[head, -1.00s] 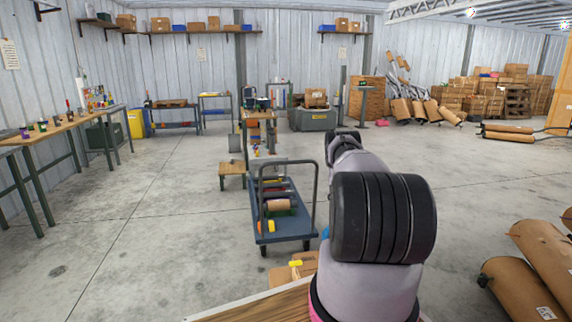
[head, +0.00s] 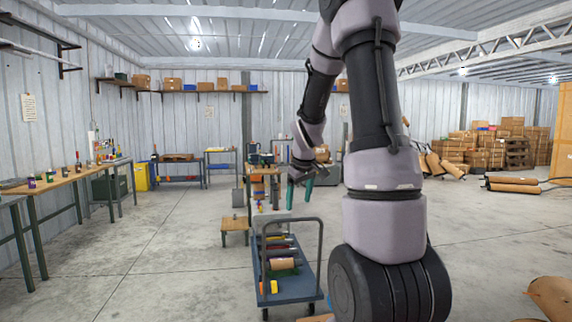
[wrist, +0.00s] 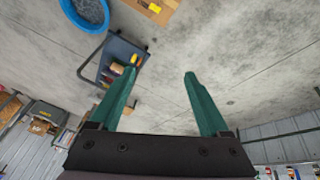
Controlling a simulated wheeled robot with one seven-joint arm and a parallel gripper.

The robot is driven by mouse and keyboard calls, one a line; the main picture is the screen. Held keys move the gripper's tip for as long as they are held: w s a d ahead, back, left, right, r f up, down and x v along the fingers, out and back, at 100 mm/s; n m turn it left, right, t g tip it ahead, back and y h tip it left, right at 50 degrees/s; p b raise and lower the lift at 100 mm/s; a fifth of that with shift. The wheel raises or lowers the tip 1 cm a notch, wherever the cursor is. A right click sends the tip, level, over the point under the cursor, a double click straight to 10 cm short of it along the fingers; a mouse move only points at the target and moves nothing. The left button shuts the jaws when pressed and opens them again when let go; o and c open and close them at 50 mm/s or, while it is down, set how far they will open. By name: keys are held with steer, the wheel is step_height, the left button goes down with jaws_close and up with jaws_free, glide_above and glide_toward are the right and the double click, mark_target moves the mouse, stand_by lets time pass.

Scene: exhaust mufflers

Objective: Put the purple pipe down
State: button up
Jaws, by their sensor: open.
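My gripper (head: 299,190) hangs high in front of the cart in the head view, its two green fingers pointing down. In the wrist view its fingers (wrist: 160,75) are spread wide with nothing between them. I cannot make out a purple pipe in either view. The blue cart (head: 307,293) stands on the floor and carries a brown cylinder (head: 283,264) and small red, green and yellow items. The cart (wrist: 125,48) also shows beyond the left finger in the wrist view.
Workbenches (head: 65,178) with small parts line the left wall. A wooden stool (head: 235,225) stands behind the cart. Brown cylinders (head: 551,297) lie at the lower right. A blue round tub (wrist: 87,14) is on the floor. The floor left of the cart is clear.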

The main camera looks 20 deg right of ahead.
steer(key=s+a+r+m+t+y, duration=0.1)
steer(key=s+a+r+m, duration=0.1)
steer(key=s+a+r, duration=0.3)
steer(key=s+a+r+m+y, duration=0.1)
steer(key=s+a+r, duration=0.4)
steer(key=s, duration=0.5)
steer(key=s+a+r+m+t+y, duration=0.1)
steer(key=s+a+r+m, duration=0.3)
steer(key=s, duration=0.4)
steer(key=shift+s+a+r+t, duration=0.3)
steer(key=shift+a+r, duration=0.1)
steer(key=shift+r, duration=0.5)
